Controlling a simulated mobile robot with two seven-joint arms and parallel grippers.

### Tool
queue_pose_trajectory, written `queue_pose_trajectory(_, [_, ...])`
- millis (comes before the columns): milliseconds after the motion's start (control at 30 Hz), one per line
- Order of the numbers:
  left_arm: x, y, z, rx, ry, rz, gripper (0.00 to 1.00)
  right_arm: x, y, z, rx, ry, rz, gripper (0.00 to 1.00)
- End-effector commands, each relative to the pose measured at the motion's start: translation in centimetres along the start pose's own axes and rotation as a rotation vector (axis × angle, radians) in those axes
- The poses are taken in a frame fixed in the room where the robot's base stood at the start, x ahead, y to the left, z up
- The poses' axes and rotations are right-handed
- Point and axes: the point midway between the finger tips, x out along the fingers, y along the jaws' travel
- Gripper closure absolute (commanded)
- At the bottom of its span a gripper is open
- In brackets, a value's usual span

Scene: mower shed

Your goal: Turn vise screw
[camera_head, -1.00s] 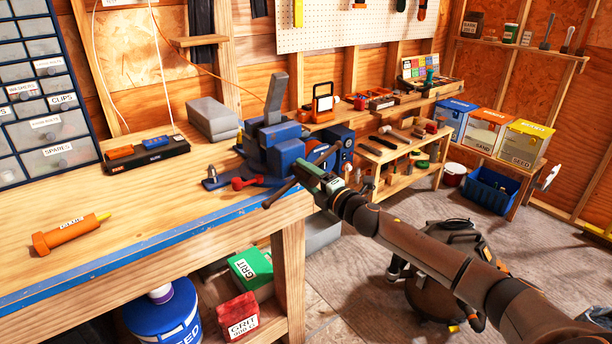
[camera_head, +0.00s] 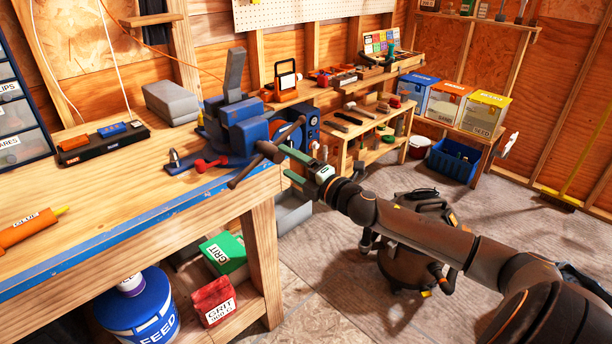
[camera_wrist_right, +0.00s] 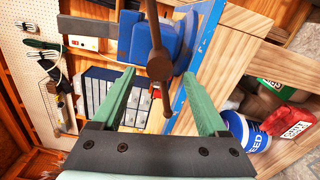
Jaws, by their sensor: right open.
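The blue vise (camera_head: 238,128) sits at the bench's right end. Its brown screw handle (camera_head: 243,174) is a bar slanting from lower left to upper right through a round hub. In the right wrist view the handle (camera_wrist_right: 153,30) runs nearly upright, with the hub (camera_wrist_right: 160,67) in front of the blue vise (camera_wrist_right: 146,43). My right gripper (camera_head: 285,164) has green fingers, open and empty, just right of the hub in the head view. In the wrist view the hub and lower bar appear between the open fingers (camera_wrist_right: 161,76); contact cannot be told. My left gripper is out of view.
The wooden bench (camera_head: 110,195) has a blue front edge. A red-handled tool (camera_head: 208,164) lies beside the vise. A dark round machine (camera_head: 415,255) stands on the floor beneath my right arm.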

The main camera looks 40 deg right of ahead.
Motion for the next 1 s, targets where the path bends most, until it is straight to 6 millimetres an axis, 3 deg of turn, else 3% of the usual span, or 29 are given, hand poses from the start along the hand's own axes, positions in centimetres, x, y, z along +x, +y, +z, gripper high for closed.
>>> queue_pose_trajectory(200, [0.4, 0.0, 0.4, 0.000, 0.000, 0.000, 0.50, -2.6, -0.3, -0.1, 0.000, 0.001, -0.004, 0.23])
queue_pose_trajectory(500, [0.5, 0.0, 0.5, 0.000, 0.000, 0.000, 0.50, -4.8, -0.1, 0.0, 0.001, 0.000, -0.002, 0.23])
queue_pose_trajectory(1000, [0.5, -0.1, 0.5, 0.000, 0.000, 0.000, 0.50, -5.2, 0.0, 0.0, 0.001, 0.000, 0.000, 0.23])
